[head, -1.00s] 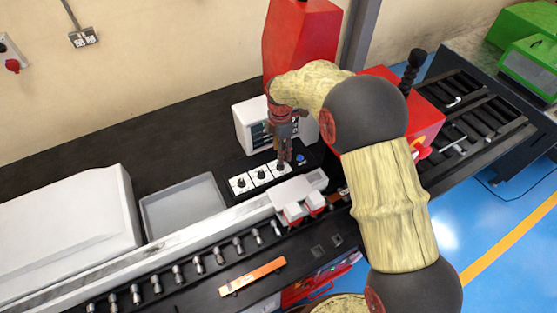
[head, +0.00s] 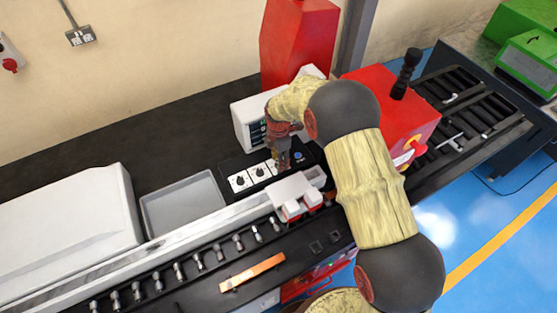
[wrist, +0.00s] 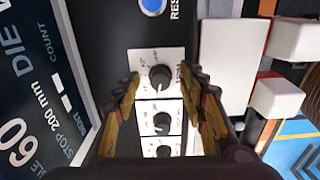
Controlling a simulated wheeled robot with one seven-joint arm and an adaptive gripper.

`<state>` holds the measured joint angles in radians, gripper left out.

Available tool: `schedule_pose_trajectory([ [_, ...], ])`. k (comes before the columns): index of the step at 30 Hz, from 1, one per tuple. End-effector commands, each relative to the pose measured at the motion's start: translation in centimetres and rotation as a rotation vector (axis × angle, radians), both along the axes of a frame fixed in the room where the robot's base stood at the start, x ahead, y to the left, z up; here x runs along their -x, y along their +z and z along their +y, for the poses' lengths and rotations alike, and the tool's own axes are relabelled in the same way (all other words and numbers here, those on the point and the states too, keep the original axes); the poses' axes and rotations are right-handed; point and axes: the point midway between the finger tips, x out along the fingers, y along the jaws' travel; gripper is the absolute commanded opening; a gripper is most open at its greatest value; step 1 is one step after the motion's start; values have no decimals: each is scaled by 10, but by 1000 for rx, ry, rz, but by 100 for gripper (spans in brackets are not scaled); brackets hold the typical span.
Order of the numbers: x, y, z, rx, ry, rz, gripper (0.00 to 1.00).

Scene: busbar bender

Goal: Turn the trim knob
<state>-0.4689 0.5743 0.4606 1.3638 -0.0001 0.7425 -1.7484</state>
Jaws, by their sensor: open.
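Three black knobs on white dial plates stand in a row on the black control panel. In the head view the left knob (head: 240,182) and middle knob (head: 260,172) are clear; the third is mostly hidden by my gripper (head: 283,163). In the wrist view my gripper (wrist: 166,78) is open. Its fingertips lie on either side of the knob nearest the blue button (wrist: 160,77), with gaps visible on both sides. The other two knobs (wrist: 161,121) (wrist: 163,151) lie further back between the fingers. The dial lettering is too small to read, so I cannot tell which knob is the trim knob.
The blue reset button (wrist: 152,6) lies just past the end knob. A display unit (wrist: 35,90) stands to the left in the wrist view, and white and red blocks (wrist: 280,97) to the right. In the head view a grey tray (head: 185,205) lies left of the panel.

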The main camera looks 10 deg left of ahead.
Motion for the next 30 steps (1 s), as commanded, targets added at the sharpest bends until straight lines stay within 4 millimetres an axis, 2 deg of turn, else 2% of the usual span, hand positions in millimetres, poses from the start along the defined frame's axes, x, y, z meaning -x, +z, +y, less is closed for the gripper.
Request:
schedule_pose_trajectory([
  [2, 0, 0, 0, 0, 0, 0, 41],
  [23, 0, 0, 0, 0, 0, 0, 1],
  [30, 0, 0, 0, 0, -7, 0, 0],
])
